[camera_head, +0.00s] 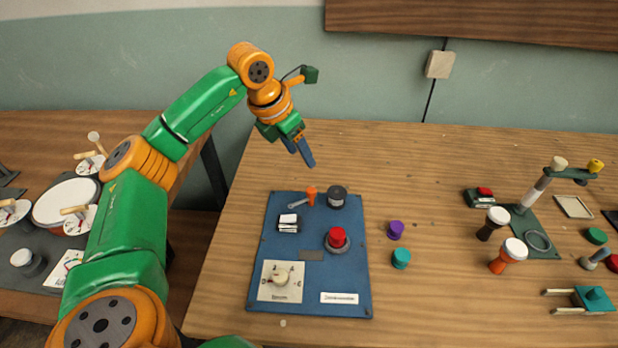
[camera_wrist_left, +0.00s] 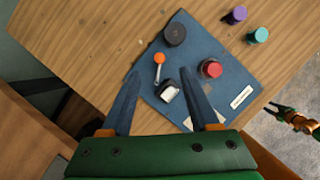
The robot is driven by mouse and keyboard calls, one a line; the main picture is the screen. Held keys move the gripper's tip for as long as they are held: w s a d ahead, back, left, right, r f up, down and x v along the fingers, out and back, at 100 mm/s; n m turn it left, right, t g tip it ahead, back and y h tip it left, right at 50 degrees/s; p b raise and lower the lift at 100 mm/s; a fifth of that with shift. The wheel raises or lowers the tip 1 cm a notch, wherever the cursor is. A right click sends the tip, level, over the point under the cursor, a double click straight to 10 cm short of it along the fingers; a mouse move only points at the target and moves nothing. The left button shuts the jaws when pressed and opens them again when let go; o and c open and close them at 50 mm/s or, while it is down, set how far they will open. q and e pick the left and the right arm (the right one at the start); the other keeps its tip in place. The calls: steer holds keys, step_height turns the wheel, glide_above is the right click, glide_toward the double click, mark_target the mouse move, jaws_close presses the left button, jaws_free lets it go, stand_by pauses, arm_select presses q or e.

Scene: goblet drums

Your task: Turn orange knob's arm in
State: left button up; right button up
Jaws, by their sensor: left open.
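The orange knob (camera_head: 311,190) stands near the back edge of the blue panel (camera_head: 262,236), with a short grey arm (camera_head: 300,204) reaching from it toward the front left. In the left wrist view the orange knob (camera_wrist_left: 159,58) and its pale arm (camera_wrist_left: 157,74) appear between the fingers, with the knob slightly beyond the fingertips. My left gripper (camera_head: 304,158) is open and empty, pointing down above the table behind the panel; it also shows in the left wrist view (camera_wrist_left: 161,73). It is apart from the knob.
The panel also bears a dark round knob (camera_head: 337,196), a red button (camera_head: 337,238), a black-and-white switch (camera_head: 288,223) and a cream dial (camera_head: 281,279). Purple (camera_head: 396,229) and teal (camera_head: 401,258) pieces stand right of it. Goblet drums (camera_head: 509,253) stand farther right. Part of my right arm (camera_wrist_left: 305,124) shows in the left wrist view.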

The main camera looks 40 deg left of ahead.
arm_select(q)
steer(key=b, duration=0.6)
glide_toward(310, 190)
steer(key=f, duration=0.2)
steer(key=x, duration=0.6)
steer(key=shift+w+d+f, duration=0.15)
steer(key=shift+w+f, duration=0.1)
steer(key=shift+w, duration=0.2)
jaws_close()
